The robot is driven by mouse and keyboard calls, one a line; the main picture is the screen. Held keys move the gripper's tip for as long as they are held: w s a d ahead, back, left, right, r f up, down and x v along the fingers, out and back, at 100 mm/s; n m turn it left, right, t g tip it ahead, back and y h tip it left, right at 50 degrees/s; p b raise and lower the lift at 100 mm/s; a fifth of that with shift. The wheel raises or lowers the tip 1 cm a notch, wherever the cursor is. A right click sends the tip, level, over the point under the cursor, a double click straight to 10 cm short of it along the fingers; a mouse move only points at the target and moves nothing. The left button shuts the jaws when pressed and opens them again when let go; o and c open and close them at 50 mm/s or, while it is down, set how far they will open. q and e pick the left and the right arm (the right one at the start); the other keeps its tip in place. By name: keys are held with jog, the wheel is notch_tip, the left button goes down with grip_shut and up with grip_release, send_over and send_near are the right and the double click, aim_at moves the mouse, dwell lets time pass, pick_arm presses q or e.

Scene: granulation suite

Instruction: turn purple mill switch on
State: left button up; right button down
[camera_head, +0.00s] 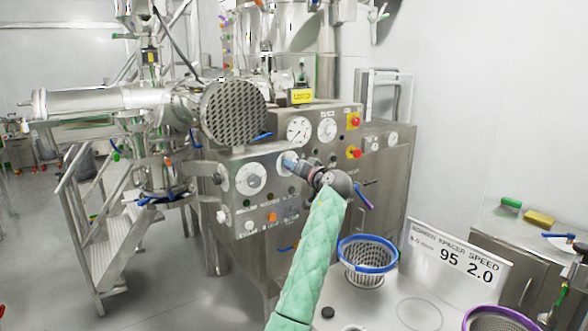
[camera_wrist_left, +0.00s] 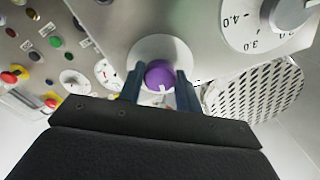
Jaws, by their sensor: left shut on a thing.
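The purple mill switch (camera_wrist_left: 159,73) is a round knob on a pale round plate (camera_wrist_left: 178,46) in the left wrist view. A small white mark shows on its lower side, toward my gripper. My left gripper (camera_wrist_left: 160,80) has one dark finger on each side of the knob and is shut on it. In the head view my left gripper (camera_head: 291,162) reaches the front of the steel control panel (camera_head: 262,160), at the end of my green-sleeved arm. The knob is hidden there behind the gripper. My right gripper is in neither view.
A white dial (camera_head: 251,178) sits left of my gripper, and a gauge (camera_head: 299,130) sits above it. Red emergency buttons (camera_head: 355,153) are to the right. A perforated round cover (camera_head: 233,112) juts out at upper left. A blue-rimmed basket (camera_head: 367,265) stands below right.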

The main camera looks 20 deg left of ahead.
pick_arm(q)
jog(key=m+p, duration=0.2)
jog(key=m, duration=0.5)
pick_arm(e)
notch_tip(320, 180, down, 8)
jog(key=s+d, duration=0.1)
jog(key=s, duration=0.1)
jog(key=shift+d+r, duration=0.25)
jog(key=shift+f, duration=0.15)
pick_arm(q)
jog(key=o, duration=1)
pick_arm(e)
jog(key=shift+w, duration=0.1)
pick_arm(q)
jog(key=shift+d, duration=0.1)
